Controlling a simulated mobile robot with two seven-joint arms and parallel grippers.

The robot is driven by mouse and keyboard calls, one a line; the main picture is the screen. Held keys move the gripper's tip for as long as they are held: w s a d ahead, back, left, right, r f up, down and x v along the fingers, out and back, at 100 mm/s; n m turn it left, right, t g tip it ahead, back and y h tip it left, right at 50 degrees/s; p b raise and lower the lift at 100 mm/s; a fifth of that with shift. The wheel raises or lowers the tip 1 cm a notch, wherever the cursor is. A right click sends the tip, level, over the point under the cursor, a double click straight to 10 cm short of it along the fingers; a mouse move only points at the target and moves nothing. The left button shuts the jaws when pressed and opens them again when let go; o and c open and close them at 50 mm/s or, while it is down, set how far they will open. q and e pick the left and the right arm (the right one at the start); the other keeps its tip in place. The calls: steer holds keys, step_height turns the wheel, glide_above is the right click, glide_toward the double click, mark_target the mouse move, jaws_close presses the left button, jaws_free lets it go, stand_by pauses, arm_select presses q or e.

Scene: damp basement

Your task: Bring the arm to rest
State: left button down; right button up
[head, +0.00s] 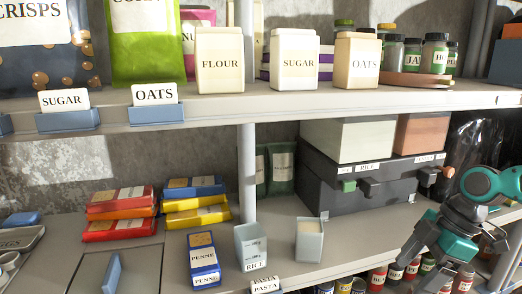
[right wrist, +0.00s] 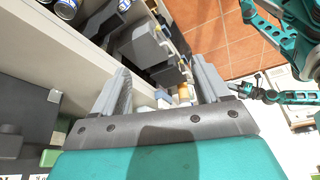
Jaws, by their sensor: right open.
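My right arm comes in from the right edge in the head view. Its right gripper (head: 425,243) is in front of the lower shelf's right end, below the dark grey boxes. In the right wrist view the two fingers of the right gripper (right wrist: 163,88) stand wide apart with nothing held between them. My left gripper is not in the head view. In the right wrist view teal arm parts of mine show at the upper right, with a small dark end (right wrist: 243,87) that may be the left gripper; its jaws are too small to read.
The upper shelf (head: 215,108) holds canisters, jars and packets. On the lower shelf are pasta packs (head: 203,260), a rice canister (head: 251,248), an open pale container (head: 310,240) and dark grey boxes (head: 360,185). Jars (head: 378,277) stand below. Tiled floor (right wrist: 205,40) shows in the wrist view.

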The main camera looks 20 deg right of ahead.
steer(key=w+a+f+t+y, duration=0.1)
steer(key=w+a+f, duration=0.2)
steer(key=a+f, duration=0.55)
steer(key=w+a+f+t+y, duration=0.1)
steer(key=w+a+f+t, duration=0.15)
steer(key=a+f, duration=0.6)
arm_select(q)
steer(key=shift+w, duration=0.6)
arm_select(e)
steer(key=s+a+f+m+t+h, duration=0.3)
steer(key=s+a+f+m+t, duration=0.2)
steer(key=a+f+m, duration=0.3)
steer(key=shift+s+m+h, duration=0.4)
steer(key=shift+s+m, duration=0.25)
steer(key=shift+m, duration=0.35)
